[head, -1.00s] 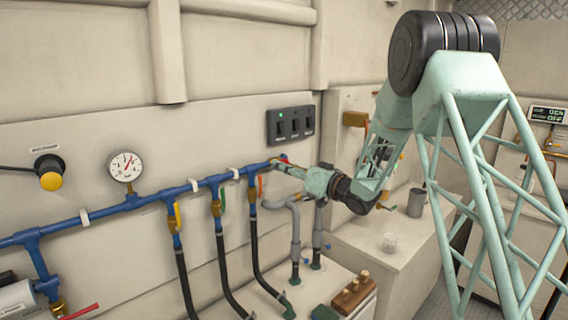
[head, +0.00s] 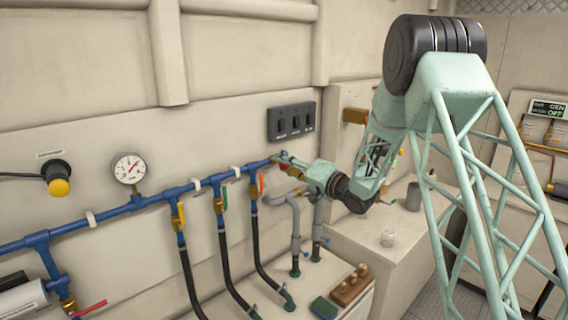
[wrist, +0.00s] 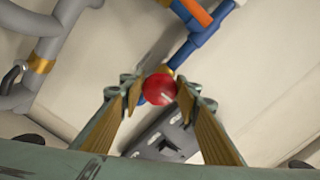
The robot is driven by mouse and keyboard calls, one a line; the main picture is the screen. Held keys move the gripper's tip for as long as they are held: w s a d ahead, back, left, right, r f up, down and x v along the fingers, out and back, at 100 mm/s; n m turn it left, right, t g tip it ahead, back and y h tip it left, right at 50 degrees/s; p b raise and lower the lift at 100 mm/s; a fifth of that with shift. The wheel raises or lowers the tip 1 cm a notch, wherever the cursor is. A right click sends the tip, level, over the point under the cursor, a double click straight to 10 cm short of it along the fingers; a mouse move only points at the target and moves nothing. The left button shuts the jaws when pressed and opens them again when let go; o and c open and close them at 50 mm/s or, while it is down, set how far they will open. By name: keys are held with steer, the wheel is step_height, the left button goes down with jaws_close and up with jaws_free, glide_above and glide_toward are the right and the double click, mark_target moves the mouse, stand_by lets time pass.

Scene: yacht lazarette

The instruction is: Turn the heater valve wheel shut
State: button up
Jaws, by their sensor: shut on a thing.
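A small red round knob (wrist: 160,89), seemingly the valve wheel, sits by a brass fitting at the end of the blue pipe (head: 205,183). No label on it is readable. In the wrist view my gripper (wrist: 159,92) has its two fingers on either side of the knob, shut on it at the tips. In the head view my gripper (head: 287,161) reaches the right end of the blue pipe, and the fingers largely hide the knob there.
A dark switch panel (head: 291,121) is on the wall just above my gripper. Grey pipes (head: 295,235) and valves with yellow, green and orange handles hang below the blue pipe. A pressure gauge (head: 129,168) stands farther left.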

stand_by(0.4)
steer(key=o, duration=0.9)
steer(key=shift+d, duration=0.1)
steer(key=shift+v, duration=5.9)
steer(key=shift+s, duration=0.1)
